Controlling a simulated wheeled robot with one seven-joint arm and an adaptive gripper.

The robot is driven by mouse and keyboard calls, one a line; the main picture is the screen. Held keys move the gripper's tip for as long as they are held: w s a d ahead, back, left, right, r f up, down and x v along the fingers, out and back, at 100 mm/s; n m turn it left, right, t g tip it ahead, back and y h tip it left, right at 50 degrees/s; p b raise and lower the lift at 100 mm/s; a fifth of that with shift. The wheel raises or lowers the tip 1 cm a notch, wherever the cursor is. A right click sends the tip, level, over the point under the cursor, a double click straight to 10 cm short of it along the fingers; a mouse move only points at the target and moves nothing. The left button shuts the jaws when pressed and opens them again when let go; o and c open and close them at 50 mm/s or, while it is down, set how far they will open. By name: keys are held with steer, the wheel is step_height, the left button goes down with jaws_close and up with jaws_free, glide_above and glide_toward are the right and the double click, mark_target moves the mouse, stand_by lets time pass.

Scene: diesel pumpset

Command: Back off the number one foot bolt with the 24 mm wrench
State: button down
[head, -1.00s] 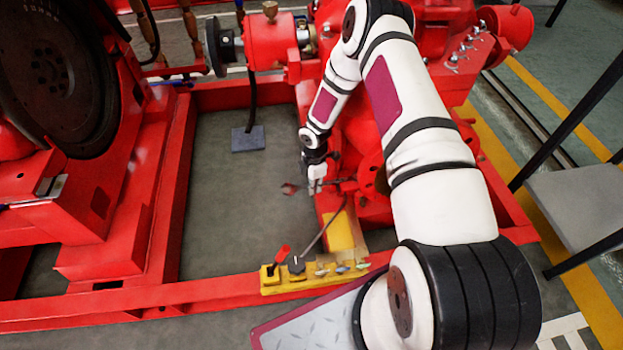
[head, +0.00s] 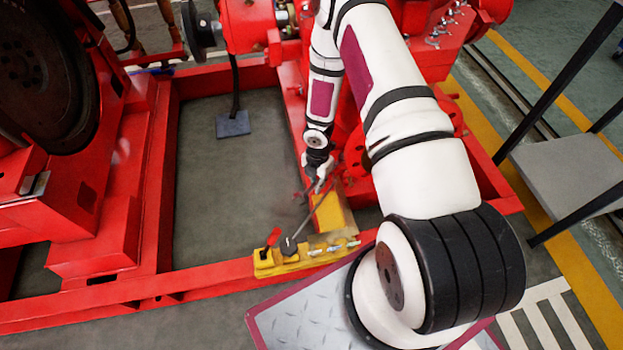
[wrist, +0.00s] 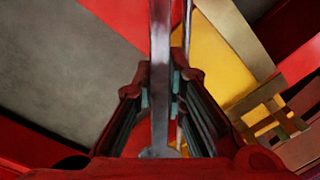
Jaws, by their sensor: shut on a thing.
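My gripper (head: 318,186) is low over the red frame, just behind the yellow tool rack. In the wrist view my gripper (wrist: 160,98) is shut on a flat grey metal bar, which I take to be the wrench (wrist: 160,55). The bar stands between the finger pads and runs out of the top of the picture, so its far end is out of sight. In the head view the held tool is small and blurred against the frame. I cannot make out the number one foot bolt in either view.
The yellow rack (head: 267,264) on the front rail holds a red-handled tool, a black-knobbed tool with a long grey shaft, and several small pieces. A yellow block (head: 333,215) lies behind it. Red machinery crowds the right; open floor (head: 225,185) lies left.

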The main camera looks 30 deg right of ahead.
steer(key=shift+s+d+n, duration=0.25)
steer(key=shift+s+n, duration=0.15)
steer(key=shift+s, duration=0.25)
steer(key=shift+r, duration=0.1)
steer(key=shift+r+p, duration=0.45)
steer(key=shift+r, duration=0.15)
steer(key=shift+w, duration=0.1)
steer(key=w+a+m+b, duration=0.1)
steer(key=w+m, duration=0.8)
steer(key=w, duration=0.3)
steer(key=shift+w+a+b, duration=0.25)
steer(key=shift+w+b, duration=0.1)
